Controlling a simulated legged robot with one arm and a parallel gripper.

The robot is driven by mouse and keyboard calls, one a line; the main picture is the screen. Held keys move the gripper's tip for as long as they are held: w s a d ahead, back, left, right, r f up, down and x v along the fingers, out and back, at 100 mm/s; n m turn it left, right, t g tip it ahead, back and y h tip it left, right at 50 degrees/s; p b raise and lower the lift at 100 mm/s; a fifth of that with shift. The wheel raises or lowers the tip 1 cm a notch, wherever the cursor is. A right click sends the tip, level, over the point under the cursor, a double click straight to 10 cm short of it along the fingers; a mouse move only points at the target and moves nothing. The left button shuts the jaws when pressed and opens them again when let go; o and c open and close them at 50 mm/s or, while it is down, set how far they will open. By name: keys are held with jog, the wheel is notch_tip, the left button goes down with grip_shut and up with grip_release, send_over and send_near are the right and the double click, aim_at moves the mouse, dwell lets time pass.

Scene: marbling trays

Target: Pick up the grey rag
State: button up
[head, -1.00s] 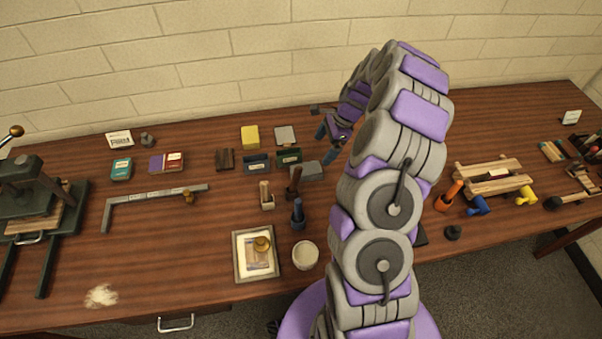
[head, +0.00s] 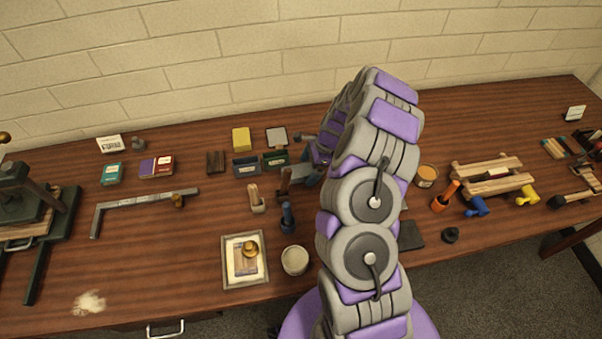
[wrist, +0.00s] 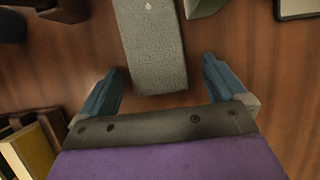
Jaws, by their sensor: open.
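A grey, rough-textured, oblong thing with a small pale drop mark, which I take for the folded grey rag (wrist: 152,50), lies on the table in the wrist view. Its far end runs out of the top of that picture. My gripper (wrist: 160,67) is open, with one blue finger on either side of the rag's near end. I cannot tell the height of the fingers above the table.
Green and dark blue boxes (head: 246,167) stand behind and left of the gripper. A wooden rack (head: 489,163) stands to the right. Bare table (wrist: 275,90) lies right of the fingers.

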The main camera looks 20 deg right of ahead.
aim_at(306, 170)
jog(key=shift+s+a, duration=0.15)
jog(key=shift+a, duration=0.65)
jog(key=c, duration=0.5)
jog(key=shift+a, duration=0.1)
jog(key=shift+c, duration=0.5)
jog(key=c, duration=0.5)
jog(key=shift+d, duration=0.2)
jog(key=shift+d+r, duration=0.1)
jog(key=shift+r, duration=0.4)
notch_tip(306, 170, up, 9)
jog(key=shift+p, duration=0.9)
